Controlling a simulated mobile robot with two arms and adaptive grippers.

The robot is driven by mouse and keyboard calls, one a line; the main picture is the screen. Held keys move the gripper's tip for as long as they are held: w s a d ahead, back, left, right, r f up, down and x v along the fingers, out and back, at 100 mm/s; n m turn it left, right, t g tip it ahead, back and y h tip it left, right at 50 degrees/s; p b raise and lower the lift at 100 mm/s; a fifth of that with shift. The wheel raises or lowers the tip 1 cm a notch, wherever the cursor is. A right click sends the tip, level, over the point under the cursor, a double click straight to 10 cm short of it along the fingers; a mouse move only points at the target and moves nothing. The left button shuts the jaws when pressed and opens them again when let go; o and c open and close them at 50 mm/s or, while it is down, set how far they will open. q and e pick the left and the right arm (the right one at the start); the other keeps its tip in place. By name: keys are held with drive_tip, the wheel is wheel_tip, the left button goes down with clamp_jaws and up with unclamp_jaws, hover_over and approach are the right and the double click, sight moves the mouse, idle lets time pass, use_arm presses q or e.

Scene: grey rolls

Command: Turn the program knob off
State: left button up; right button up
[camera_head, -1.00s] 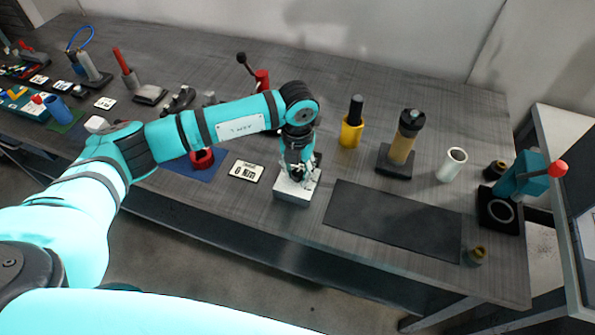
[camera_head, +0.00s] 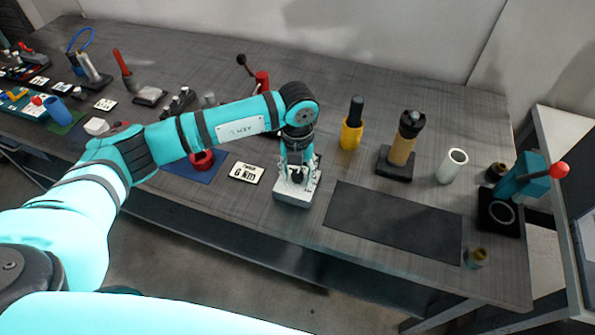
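A small box with a whitish top and pale front (camera_head: 291,199) stands near the front edge of the table. My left gripper (camera_head: 297,177) points down over its top, and its fingers look spread apart. The program knob cannot be made out; it may be hidden beneath the gripper on this box. Whether the fingers touch anything is too small to tell. My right gripper is not in view.
Behind are a yellow cup (camera_head: 351,135), an amber cylinder on a stand (camera_head: 402,151) and a white cup (camera_head: 452,166). A teal device (camera_head: 520,178) stands far right.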

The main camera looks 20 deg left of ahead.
sight(297, 173)
use_arm(q)
drive_tip(key=shift+o, duration=0.2)
drive_tip(key=shift+r, duration=0.1)
wheel_tip(297, 173, up, 12)
idle(0.4)
idle(0.4)
